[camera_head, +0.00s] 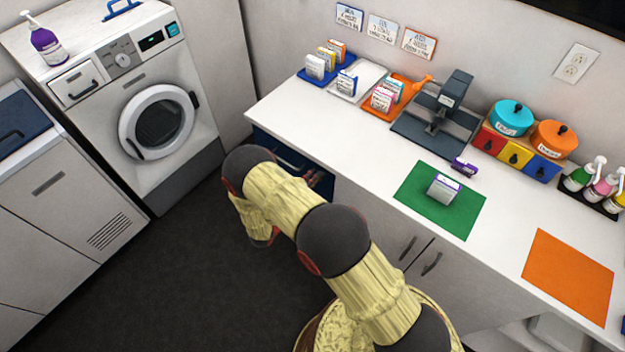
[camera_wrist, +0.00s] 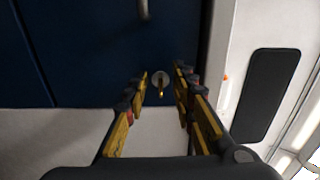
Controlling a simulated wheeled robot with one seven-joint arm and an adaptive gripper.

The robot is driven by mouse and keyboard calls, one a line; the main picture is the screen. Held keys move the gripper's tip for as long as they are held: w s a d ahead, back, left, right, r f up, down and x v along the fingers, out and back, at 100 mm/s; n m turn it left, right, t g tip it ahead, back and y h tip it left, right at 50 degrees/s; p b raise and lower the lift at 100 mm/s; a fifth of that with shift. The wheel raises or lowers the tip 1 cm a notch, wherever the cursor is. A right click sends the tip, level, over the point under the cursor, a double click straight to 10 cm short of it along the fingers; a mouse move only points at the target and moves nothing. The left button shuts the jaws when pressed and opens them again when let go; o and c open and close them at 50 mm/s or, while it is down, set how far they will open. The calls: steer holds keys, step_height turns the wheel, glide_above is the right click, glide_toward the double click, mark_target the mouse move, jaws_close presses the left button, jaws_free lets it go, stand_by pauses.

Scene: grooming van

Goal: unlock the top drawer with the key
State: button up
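In the wrist view the dark blue drawer front (camera_wrist: 85,50) fills the upper left, with part of a grey handle (camera_wrist: 145,8) at the top. A round metal lock (camera_wrist: 158,77) sits low on this front. A small brass-coloured key (camera_wrist: 162,92) appears to stand in the lock, pointing toward me. My gripper (camera_wrist: 161,82) is open, with one finger left and one right of the key and visible gaps between. In the head view the blue drawer unit (camera_head: 265,139) is under the counter's left end, mostly hidden by my arm. My gripper is largely hidden there too.
The white counter (camera_head: 340,140) above holds trays of boxes, a grey stand (camera_head: 440,110), a green mat (camera_head: 440,200) and an orange mat (camera_head: 568,275). A washing machine (camera_head: 125,100) stands left of the drawers. The dark floor (camera_head: 200,270) between is clear.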

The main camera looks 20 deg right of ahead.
steer(key=v, duration=1.2)
stand_by(0.3)
